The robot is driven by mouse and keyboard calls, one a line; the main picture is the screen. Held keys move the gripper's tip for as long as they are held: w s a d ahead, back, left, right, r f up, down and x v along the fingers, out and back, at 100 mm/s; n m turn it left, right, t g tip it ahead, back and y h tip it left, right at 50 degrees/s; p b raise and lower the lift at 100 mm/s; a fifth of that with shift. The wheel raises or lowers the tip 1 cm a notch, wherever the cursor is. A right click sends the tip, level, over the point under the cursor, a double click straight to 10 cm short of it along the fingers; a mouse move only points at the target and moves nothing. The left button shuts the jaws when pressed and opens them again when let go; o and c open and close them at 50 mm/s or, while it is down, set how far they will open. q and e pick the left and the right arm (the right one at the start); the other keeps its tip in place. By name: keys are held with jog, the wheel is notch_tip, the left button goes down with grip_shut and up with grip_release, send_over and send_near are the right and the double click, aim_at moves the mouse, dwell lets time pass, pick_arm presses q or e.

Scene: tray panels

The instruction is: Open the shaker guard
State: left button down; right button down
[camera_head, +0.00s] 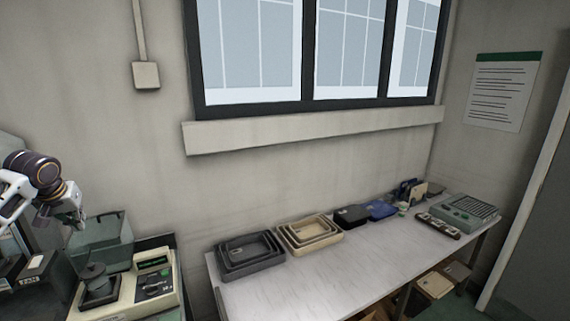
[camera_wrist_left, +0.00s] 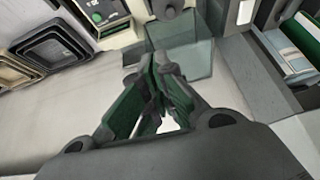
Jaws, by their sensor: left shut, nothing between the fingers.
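The shaker (camera_head: 155,292) is a cream bench device at the lower left of the head view, with a dark platform (camera_head: 98,291) and a control panel. Its guard (camera_head: 108,243) is a clear greenish box that shows behind the platform, which looks uncovered. The guard also shows in the left wrist view (camera_wrist_left: 192,50), just beyond my fingertips. My left gripper (camera_head: 77,219) is shut and empty near the guard's upper left edge. The left wrist view shows its fingertips (camera_wrist_left: 160,68) together. I cannot tell whether they touch the guard. My right gripper is not in view.
A table to the right holds dark nested trays (camera_head: 250,254), beige nested trays (camera_head: 309,234), a blue case (camera_head: 381,210) and a grey-green device (camera_head: 464,212). The table's front middle is clear. The wall and window sill (camera_head: 320,128) stand behind.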

pick_arm(q)
jog(key=s+d+f+m+g+h, duration=0.1)
jog(key=s+d+f+m, duration=0.2)
jog(key=d+f, duration=0.9)
jog(key=s+d+f+m, duration=0.2)
jog(key=d+f+m, duration=0.1)
jog(key=d+f, duration=0.85)
jog(key=s+d+f+m+h, duration=0.1)
jog(key=s+d+f+m, duration=0.1)
jog(key=s+d+f, duration=0.6)
jog(key=s+d+h, duration=0.1)
jog(key=s+d, duration=0.3)
jog(key=s, duration=0.3)
jog(key=s+d, duration=0.4)
jog(key=s, duration=0.3)
notch_tip(320, 180, down, 36)
jog(key=s+g+b, duration=0.2)
jog(key=s, duration=0.1)
jog(key=s+a+f+b, duration=0.1)
jog(key=s+a+f, duration=0.1)
jog(key=s+f, duration=0.8)
jog(key=s+a+f+g+b, duration=0.1)
jog(key=s+a+f, duration=0.1)
jog(key=s+f, duration=0.9)
jog(key=shift+s+a+f, duration=0.15)
jog(key=shift+s+a, duration=0.15)
jog(key=shift+s, duration=0.1)
